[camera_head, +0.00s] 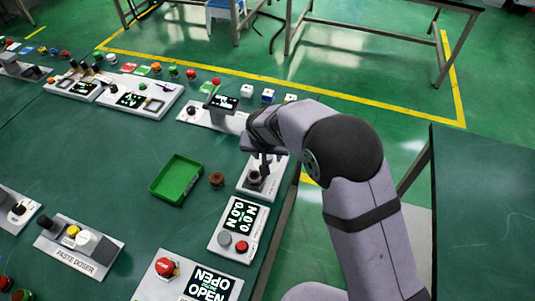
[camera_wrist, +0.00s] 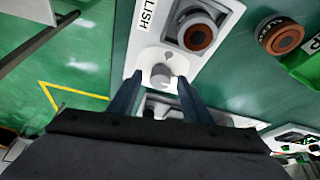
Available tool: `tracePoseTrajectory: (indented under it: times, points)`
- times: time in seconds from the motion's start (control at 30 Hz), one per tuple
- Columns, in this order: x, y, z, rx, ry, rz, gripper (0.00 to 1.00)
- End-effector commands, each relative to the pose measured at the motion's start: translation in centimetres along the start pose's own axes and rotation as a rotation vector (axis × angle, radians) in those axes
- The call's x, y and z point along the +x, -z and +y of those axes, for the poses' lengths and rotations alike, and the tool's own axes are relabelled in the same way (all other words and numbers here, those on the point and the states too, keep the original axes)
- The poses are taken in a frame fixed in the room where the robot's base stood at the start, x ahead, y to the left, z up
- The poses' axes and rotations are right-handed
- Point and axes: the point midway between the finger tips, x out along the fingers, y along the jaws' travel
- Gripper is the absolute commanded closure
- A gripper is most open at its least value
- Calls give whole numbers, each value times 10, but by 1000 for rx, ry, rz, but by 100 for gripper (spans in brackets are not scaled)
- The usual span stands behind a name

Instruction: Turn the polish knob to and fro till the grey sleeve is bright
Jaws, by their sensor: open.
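The polish panel is a white plate (camera_head: 247,192) at the table's right edge, labelled "LISH" where legible in the wrist view (camera_wrist: 148,52). Its pale grey knob (camera_wrist: 160,75) stands between my gripper's fingertips (camera_wrist: 159,79), with a gap visible on each side. My gripper is open and points down over the panel in the head view (camera_head: 264,162). A round piece with a brown ring top and dark centre (camera_wrist: 198,37) sits in a dark square holder on the panel, beside the knob. It also shows in the head view (camera_head: 254,177). I cannot make out a bright finish on it.
A similar brown and black ring (camera_head: 217,179) stands on the table beside a green tray (camera_head: 160,196). A panel with a screen and buttons (camera_head: 222,252) lies just nearer. A panel with a tilted screen (camera_head: 190,115) stands behind my gripper. Bare table lies left of the tray.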

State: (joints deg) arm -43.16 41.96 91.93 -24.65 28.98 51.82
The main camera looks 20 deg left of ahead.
Motion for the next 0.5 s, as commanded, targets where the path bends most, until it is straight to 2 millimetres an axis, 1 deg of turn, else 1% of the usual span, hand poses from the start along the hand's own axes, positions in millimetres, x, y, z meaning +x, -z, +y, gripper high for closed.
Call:
tracePoseTrajectory:
  times: [0.03,0.07,0.1,0.17,0.2,0.23,0.5]
  points:
    - [0,0,0,0,0,0,55]
    - [0,0,0,0,0,0,60]
    - [0,0,0,0,0,0,70]
    - [0,0,0,0,0,0,84]
    - [0,0,0,0,0,0,93]
    - [0,0,0,0,0,0,97]
    - [-1,0,0,-13,6,-1,96]
